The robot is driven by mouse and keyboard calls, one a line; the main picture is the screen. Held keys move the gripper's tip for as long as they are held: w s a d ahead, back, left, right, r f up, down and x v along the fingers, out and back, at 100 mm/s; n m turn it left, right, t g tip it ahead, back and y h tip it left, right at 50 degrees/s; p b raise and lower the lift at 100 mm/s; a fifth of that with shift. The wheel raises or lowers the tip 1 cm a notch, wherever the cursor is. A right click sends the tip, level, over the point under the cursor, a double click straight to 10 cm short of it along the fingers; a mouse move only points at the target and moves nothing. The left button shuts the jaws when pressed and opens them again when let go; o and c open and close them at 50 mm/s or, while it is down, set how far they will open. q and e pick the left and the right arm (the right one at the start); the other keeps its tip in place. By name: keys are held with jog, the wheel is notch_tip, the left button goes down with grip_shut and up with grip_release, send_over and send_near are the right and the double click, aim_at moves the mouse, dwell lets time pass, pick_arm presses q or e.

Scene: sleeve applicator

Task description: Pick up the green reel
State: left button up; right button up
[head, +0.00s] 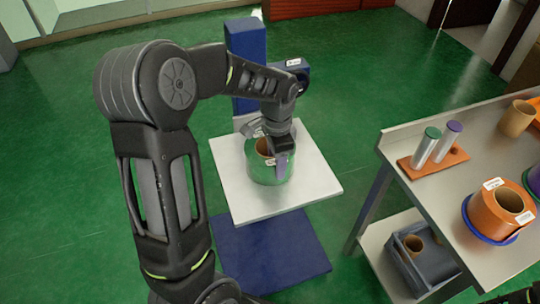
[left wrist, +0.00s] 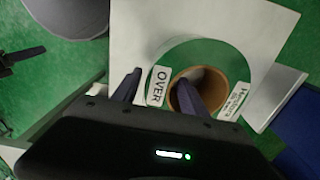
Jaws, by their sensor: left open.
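The green reel (head: 258,172) stands on a pale square platform (head: 235,200) in the head view, its brown core open at the top. In the left wrist view the green reel (left wrist: 228,62) shows its top face, with a white "OVER" label and a second label. My left gripper (head: 274,160) is open, pointing down at the reel. In the left wrist view the left gripper (left wrist: 159,78) has one finger over the core opening and the other past the "OVER" label, so the fingers straddle the reel's ring. Contact cannot be told. My right gripper (head: 520,296) shows only as a dark piece at the corner.
A blue post (head: 245,50) with a bracket stands behind the platform. At right, a metal table (head: 400,128) holds an orange reel (head: 490,212), an orange tray with two cylinders (head: 438,145) and a brown core (head: 517,118). A grey bin (head: 425,268) sits on its lower shelf.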

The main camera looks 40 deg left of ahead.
pick_arm(q)
notch_tip(320, 180, down, 4)
jog(key=shift+r, duration=0.25)
jog(key=shift+c, duration=0.4)
grip_shut()
dwell(0.4)
dwell(0.6)
jog(key=shift+r, duration=0.1)
dwell(0.3)
